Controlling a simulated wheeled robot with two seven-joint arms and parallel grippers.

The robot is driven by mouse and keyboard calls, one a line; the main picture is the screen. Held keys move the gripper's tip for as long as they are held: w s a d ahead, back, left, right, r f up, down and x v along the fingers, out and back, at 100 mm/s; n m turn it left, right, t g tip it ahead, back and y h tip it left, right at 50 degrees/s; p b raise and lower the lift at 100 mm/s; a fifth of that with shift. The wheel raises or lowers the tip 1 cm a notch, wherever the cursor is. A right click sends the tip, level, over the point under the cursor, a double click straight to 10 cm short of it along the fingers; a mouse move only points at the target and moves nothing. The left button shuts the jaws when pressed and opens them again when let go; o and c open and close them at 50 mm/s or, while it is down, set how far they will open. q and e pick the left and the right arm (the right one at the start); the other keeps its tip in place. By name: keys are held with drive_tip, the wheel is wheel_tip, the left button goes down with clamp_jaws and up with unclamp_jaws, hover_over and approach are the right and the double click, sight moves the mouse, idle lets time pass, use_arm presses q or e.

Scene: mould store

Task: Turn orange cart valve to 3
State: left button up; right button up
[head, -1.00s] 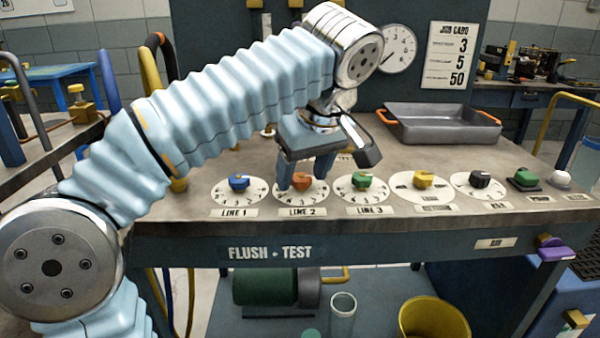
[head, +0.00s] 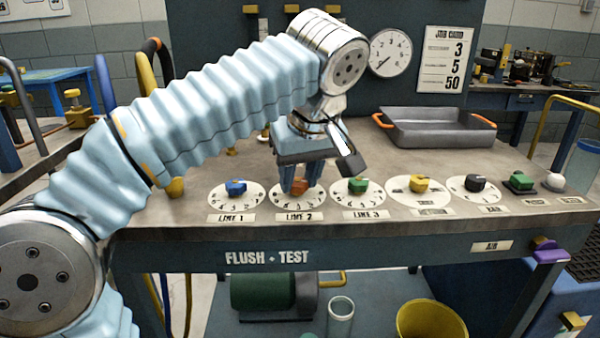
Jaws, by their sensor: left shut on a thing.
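The orange valve knob (head: 299,187) sits on its white numbered dial (head: 282,201) above the LINE 2 label (head: 299,217) on the cart top. My left gripper (head: 300,187) comes down from above and is shut on the orange knob, a finger on each side. The fingers hide part of the knob and the upper part of the dial, so I cannot tell which number it points to. My right gripper is not in view.
A blue knob (head: 235,187) stands left of the orange one, a green knob (head: 358,185) right, then yellow (head: 419,183) and black knobs (head: 475,183). A grey tray (head: 440,127) lies behind. A card (head: 446,60) reads 3, 5, 50.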

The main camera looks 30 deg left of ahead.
use_arm(q)
drive_tip(key=m, duration=0.2)
drive_tip(key=m+h, duration=0.1)
drive_tip(key=m, duration=0.1)
drive_tip(key=shift+s+a+t+h+p, duration=0.15)
drive_tip(key=shift+t+h+p, duration=0.15)
drive_tip(key=shift+t, duration=0.1)
drive_tip(key=m+h, duration=0.1)
drive_tip(key=m, duration=0.3)
drive_tip(key=shift+a+t+p, duration=0.1)
drive_tip(key=shift+t+p, duration=0.2)
drive_tip(key=shift+p, duration=0.05)
drive_tip(key=m+h+p, duration=0.1)
drive_tip(key=m+h, duration=0.1)
drive_tip(key=m, duration=0.2)
drive_tip(key=shift+a, duration=0.2)
drive_tip(key=shift+a+m+h+p, duration=0.1)
drive_tip(key=shift+m+h+p, duration=0.55)
drive_tip(key=shift+m, duration=1.35)
drive_tip(key=o, duration=1)
drive_tip(key=shift+o, duration=0.2)
